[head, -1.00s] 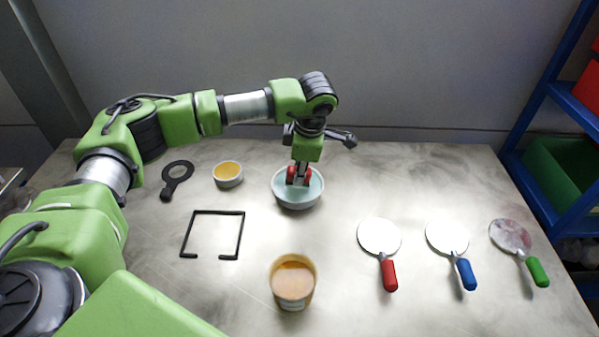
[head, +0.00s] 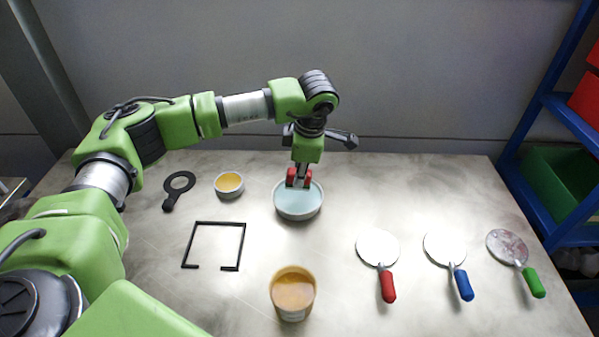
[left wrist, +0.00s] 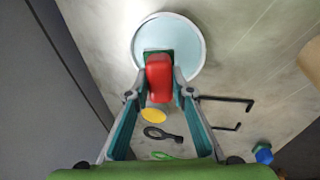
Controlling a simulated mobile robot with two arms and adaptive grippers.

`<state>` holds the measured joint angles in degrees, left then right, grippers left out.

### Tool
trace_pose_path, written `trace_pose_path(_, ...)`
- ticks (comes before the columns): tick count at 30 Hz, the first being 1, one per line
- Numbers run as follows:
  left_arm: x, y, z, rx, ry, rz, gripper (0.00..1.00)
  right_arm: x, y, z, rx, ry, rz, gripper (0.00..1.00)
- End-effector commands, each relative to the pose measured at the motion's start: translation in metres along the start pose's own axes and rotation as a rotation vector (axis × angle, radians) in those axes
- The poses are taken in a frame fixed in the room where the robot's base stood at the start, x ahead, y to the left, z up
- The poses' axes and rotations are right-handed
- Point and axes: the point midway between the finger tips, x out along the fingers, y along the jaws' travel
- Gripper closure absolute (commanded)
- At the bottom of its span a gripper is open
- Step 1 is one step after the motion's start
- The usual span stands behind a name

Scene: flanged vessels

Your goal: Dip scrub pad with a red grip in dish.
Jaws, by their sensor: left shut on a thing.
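My left gripper (head: 299,179) points down at the back part of the pale blue dish (head: 298,208). It is shut on the red grip (head: 292,177) of the scrub pad. In the left wrist view the red grip (left wrist: 160,78) sits between the fingertips (left wrist: 158,92), with a dark green pad edge (left wrist: 150,52) in front of the dish (left wrist: 185,35). The pad's underside is hidden, and I cannot tell whether it touches the dish. My right gripper is not in view.
A small yellow-filled bowl (head: 229,184), a black ring tool (head: 179,182) and an open black frame (head: 187,245) lie left. An orange-filled cup (head: 293,292) stands in front. Paddles with red (head: 387,287), blue (head: 463,284) and green (head: 533,282) handles lie right. A blue rack (head: 535,125) stands beyond.

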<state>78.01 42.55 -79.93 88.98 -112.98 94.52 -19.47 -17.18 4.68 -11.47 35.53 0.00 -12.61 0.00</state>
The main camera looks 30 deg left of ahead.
Motion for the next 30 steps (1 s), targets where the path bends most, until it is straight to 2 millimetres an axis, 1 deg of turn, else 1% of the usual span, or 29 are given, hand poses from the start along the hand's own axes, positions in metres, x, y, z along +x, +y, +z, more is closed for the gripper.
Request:
trace_pose_path(4, -0.001, 0.0, 0.0, 0.0, 0.0, 0.0, 0.96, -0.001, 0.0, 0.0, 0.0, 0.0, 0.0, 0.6)
trace_pose_path(7, -0.006, 0.002, -0.001, 0.0, -0.001, 0.001, 0.96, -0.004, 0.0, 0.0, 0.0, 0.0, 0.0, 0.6)
trace_pose_path(15, -0.032, 0.007, -0.004, 0.0, -0.001, 0.0, 0.96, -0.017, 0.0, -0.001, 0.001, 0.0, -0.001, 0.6)
trace_pose_path(18, -0.039, 0.009, -0.005, 0.0, -0.001, 0.001, 0.96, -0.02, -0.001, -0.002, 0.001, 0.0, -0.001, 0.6)
trace_pose_path(30, -0.039, 0.009, -0.005, 0.0, 0.0, 0.0, 0.96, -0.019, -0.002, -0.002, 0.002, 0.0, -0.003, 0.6)
